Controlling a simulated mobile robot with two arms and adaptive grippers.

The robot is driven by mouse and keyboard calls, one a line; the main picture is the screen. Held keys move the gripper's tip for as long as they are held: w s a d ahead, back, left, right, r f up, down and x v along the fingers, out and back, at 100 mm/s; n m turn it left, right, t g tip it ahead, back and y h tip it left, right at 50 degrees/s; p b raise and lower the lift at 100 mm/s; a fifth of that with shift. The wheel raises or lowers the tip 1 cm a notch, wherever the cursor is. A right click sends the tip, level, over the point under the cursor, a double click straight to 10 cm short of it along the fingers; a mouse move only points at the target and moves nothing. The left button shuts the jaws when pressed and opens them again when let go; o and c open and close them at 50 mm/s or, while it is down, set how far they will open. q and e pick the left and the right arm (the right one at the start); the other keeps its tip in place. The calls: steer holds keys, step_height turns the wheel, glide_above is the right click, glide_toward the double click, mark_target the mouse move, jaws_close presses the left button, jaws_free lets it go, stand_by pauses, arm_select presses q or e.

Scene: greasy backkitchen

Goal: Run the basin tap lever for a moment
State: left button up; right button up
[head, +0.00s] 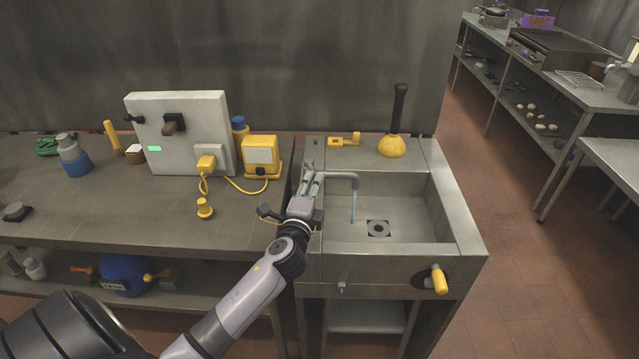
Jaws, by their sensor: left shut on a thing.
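The steel basin (396,207) stands right of the workbench, with a dark square drain (378,229) in its floor. The grey tap spout (345,176) reaches from the basin's left side over the bowl and bends down. My left gripper (312,182) is at the base of the tap, on the basin's left rim. Its fingers are shut on the tap lever, which is mostly hidden between them. My right gripper is out of view.
A plunger with a yellow cup (391,146) and a yellow fitting (345,140) stand on the back ledge. A yellow handle (439,279) sticks out of the basin front. A white panel (180,130) and a yellow box (261,155) with a cable occupy the workbench.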

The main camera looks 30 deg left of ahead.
arm_select(q)
steer(key=shift+s+a, duration=0.15)
steer(key=shift+a, duration=0.15)
steer(key=shift+s+a, duration=0.55)
steer(key=shift+a, duration=0.2)
steer(key=o, duration=0.9)
steer(key=shift+o, duration=0.2)
steer(key=shift+s+d, duration=0.1)
steer(key=v, duration=1.2)
